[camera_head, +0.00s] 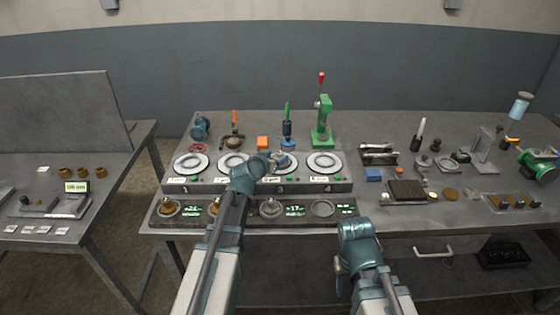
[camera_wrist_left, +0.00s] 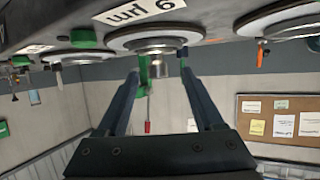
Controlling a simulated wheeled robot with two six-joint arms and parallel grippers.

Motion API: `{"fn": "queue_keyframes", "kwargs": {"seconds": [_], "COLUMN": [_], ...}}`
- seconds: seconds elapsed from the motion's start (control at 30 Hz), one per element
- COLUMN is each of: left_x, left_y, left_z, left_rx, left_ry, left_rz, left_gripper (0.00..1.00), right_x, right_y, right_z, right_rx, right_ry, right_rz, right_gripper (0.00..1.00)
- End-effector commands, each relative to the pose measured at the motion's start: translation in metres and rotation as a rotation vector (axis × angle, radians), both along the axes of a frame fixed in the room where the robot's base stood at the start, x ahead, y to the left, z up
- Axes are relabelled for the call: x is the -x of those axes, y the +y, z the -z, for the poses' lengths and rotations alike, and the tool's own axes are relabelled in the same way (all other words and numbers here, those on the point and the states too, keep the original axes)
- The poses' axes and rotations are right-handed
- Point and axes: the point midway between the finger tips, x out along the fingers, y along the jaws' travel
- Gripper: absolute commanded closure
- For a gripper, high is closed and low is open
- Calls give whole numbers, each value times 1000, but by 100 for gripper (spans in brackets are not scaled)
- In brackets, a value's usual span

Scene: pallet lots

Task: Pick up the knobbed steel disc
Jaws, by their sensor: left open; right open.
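A knobbed steel disc (camera_wrist_left: 157,48) lies on the round plate of the third station, by a label reading like "9 µm" in the inverted left wrist view. Its upright knob shows between my left fingers in that view. In the head view, my left gripper (camera_head: 272,162) covers part of this plate (camera_head: 288,165). My left gripper also shows in the left wrist view (camera_wrist_left: 158,72), open, with one finger on each side of the knob; I cannot tell whether they touch it. My right gripper (camera_head: 352,262) is open and empty near the table's front edge.
Other round plates (camera_head: 189,164) (camera_head: 324,163) sit on the station row. A lower strip with green displays (camera_head: 295,211) holds knobbed pieces. A green press (camera_head: 322,125) and an orange block (camera_head: 262,142) stand behind. Small tools crowd the right; a side table (camera_head: 100,215) stands left.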

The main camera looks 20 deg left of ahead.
Motion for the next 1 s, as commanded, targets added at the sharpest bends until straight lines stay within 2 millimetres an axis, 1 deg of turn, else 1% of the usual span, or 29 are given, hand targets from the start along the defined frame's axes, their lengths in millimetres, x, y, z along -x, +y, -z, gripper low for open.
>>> {"fn": "queue_keyframes", "kwargs": {"seconds": [0.03,0.23,0.3,0.5,0.57,0.6,0.77,0.8,0.9,1.0], "left_x": [-8,-35,-39,-38,-38,-38,-38,-38,-38,-38], "left_y": [-2,-7,-8,-8,-8,-8,-8,-8,-8,-8], "left_z": [5,17,18,17,17,17,17,17,17,17], "left_rx": [-1,-1,-1,-1,-1,-1,-1,-1,0,-1], "left_ry": [0,0,0,0,0,0,0,0,0,0], "left_rz": [1,1,1,0,0,0,0,0,0,0], "left_gripper": [31,31,31,31,40,47,76,83,100,100], "right_x": [0,0,0,0,0,0,0,0,0,0], "right_y": [0,0,0,0,0,0,0,0,0,0], "right_z": [6,17,18,17,17,17,17,17,17,17], "right_rx": [0,0,0,0,0,0,0,0,0,0], "right_ry": [0,0,0,0,0,0,0,0,0,0], "right_rz": [0,0,0,0,0,0,0,0,0,0], "right_gripper": [50,50,50,50,50,50,50,50,50,50]}}
